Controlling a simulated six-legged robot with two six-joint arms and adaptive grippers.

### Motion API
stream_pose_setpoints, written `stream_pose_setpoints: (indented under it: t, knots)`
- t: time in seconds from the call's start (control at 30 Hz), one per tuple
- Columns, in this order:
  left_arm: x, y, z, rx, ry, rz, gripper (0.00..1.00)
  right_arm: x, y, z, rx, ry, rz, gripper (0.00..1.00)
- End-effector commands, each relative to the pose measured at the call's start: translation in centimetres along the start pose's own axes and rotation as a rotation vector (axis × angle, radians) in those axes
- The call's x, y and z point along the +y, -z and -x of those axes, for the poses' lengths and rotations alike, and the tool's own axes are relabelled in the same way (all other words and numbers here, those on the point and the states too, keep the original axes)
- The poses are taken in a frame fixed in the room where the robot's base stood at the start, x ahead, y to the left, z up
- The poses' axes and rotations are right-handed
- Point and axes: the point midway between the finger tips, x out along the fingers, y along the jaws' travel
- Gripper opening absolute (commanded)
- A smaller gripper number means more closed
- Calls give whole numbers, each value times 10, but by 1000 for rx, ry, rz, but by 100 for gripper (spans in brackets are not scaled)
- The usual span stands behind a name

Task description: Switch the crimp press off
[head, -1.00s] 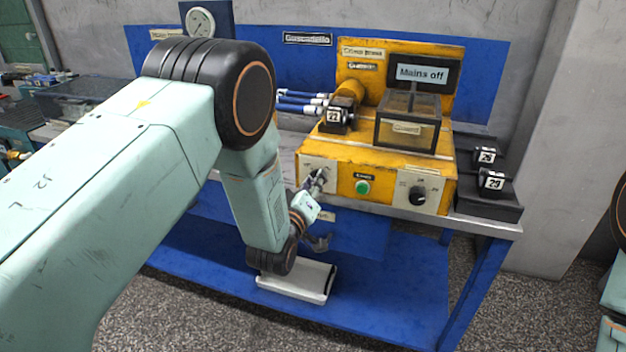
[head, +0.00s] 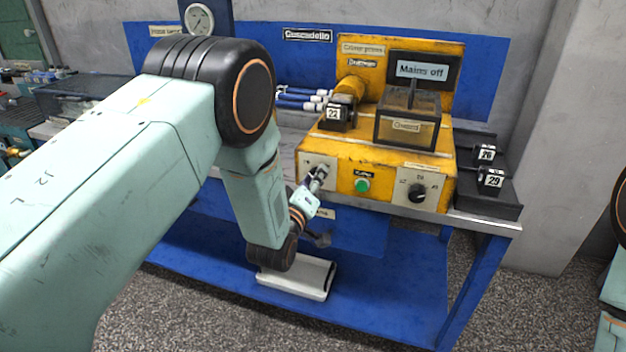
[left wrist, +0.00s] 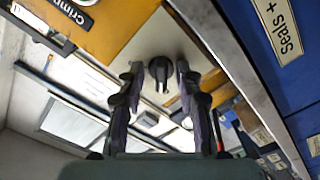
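The yellow crimp press (head: 385,155) stands on the bench, and its dark display (head: 422,71) reads "Mains off". A black rotary knob (left wrist: 159,70) sits on a pale plate (left wrist: 152,40) at the press's front left. My left gripper (head: 317,180) is in front of this plate and largely covers the knob in the head view. In the left wrist view, its two fingers (left wrist: 159,74) are open, one on each side of the knob, with visible gaps. My right gripper is out of view.
A green button (head: 362,185) and a second black dial (head: 417,194) are on the press front. A clear guard box (head: 407,128) and a block marked 22 (head: 335,114) are on top. Blocks marked 26 and 29 (head: 491,179) stand at right. A white item (head: 300,281) lies on the lower shelf.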

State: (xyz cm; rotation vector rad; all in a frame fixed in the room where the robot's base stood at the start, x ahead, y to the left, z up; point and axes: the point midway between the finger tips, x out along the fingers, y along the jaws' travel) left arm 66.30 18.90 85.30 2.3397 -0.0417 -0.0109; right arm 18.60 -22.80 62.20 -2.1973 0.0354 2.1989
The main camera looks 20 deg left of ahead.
Motion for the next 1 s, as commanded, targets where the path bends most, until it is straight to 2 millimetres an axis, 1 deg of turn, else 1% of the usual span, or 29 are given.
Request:
stream_pose_setpoints:
  t: [0.17,0.27,0.37,0.7,0.8,0.9,1.0]
  knots:
    - [-1,-1,2,-3,2,-1,35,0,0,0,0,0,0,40]
    - [-1,-2,8,-4,3,-1,35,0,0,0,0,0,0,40]
    - [-1,-2,20,-6,4,-1,35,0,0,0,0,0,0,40]
    - [-1,-1,84,-4,5,-1,35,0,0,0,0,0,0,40]
    - [-1,-2,100,-4,4,-1,35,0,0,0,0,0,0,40]
    - [-1,-1,111,-3,2,-1,35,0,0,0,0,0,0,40]
    - [0,-1,118,-3,2,-1,35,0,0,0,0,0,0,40]
